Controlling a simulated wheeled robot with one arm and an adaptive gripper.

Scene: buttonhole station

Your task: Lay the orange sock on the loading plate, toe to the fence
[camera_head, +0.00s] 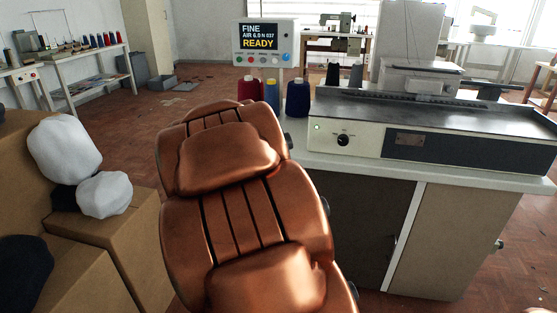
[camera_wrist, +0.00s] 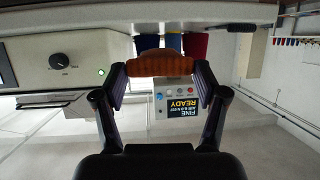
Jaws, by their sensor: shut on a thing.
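In the wrist view, which looks upside down, my gripper (camera_wrist: 160,78) is shut on the orange sock (camera_wrist: 163,62). The sock is bunched between the two fingertips; I cannot tell which end is the toe. In the head view my copper-coloured arm hides the gripper and sock. The buttonhole machine (camera_head: 372,141) stands on a cabinet at right, with a flat grey metal top (camera_head: 505,121).
Red, blue and navy thread cones (camera_head: 298,99) stand at the bench's left end, below a display (camera_head: 262,40) reading READY. White cloth bundles (camera_head: 64,148) and a dark one (camera_head: 22,268) rest on cardboard boxes (camera_head: 92,285) at left. Floor behind is mostly clear.

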